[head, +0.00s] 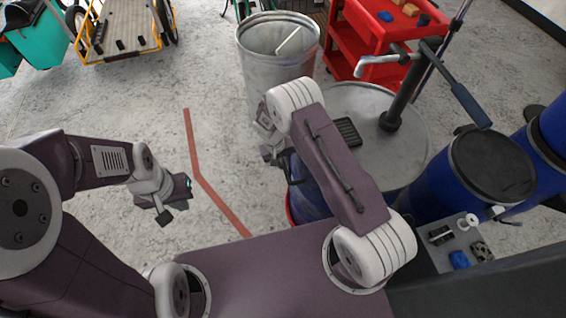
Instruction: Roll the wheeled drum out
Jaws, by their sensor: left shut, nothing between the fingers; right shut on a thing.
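A large blue drum (308,203) with a round grey metal top stands right of centre, close in front of me. A strip of red shows low on its left side; no wheels are visible. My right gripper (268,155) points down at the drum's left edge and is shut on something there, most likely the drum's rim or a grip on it. My own wrist and forearm hide the contact. My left gripper (164,214) is shut and empty, above the bare floor to the left, apart from the drum.
A grey metal bin (258,72) stands just behind the drum. A red tool cart (365,32) is behind right. More blue drums (470,195) crowd the right. A red floor line (192,150) crosses clear floor at left.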

